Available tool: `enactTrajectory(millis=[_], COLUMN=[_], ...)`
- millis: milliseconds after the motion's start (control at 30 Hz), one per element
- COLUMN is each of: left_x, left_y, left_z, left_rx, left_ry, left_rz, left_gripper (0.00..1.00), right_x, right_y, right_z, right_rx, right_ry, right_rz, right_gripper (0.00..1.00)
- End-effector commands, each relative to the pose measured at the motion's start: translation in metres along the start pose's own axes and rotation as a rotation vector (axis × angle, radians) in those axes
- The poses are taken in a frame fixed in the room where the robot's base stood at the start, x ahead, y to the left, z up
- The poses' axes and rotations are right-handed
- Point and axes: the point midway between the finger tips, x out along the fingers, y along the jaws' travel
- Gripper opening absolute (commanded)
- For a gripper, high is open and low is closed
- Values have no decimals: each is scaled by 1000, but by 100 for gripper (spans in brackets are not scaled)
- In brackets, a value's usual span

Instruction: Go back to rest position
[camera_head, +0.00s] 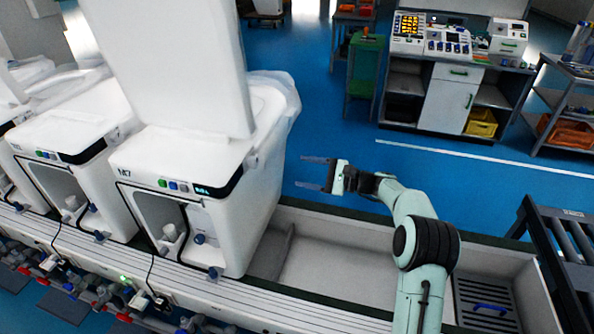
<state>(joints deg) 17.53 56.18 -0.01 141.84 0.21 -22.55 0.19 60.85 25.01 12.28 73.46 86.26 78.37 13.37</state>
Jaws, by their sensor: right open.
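My right gripper (316,173) is open and empty, its two thin fingers apart and pointing left. It hangs above the line, to the right of the nearest white toilet unit (230,214) and apart from it. My right arm comes up from the bottom right and bends left at the wrist. The unit's lid (180,65) stands upright, and its small front panel shows lit buttons. My left gripper is not in view.
More white units (70,130) stand in a row at the left. An empty trough (335,265) runs below my right arm. A dark rack (565,250) stands at the right. A cabinet with control panels (450,95) is at the back. Blue floor between is clear.

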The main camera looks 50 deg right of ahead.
Motion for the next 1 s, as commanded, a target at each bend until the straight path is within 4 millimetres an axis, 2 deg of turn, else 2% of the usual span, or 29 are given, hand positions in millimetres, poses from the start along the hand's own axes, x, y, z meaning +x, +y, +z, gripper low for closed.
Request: enactTrajectory(millis=[567,667,767,833,967,1000], left_x=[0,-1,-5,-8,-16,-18], left_y=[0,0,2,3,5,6], left_z=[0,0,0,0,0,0], left_rx=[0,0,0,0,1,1], left_ry=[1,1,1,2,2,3], left_rz=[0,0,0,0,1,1], left_gripper=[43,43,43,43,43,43], right_x=[-1,3,14,26,43,45], right_y=[0,9,41,79,172,203], right_z=[0,-6,-25,-43,-71,-77], right_rx=[0,15,57,96,148,153], right_ry=[1,15,66,121,234,265], right_rz=[0,17,80,156,358,428], right_gripper=[66,66,66,66,66,66])
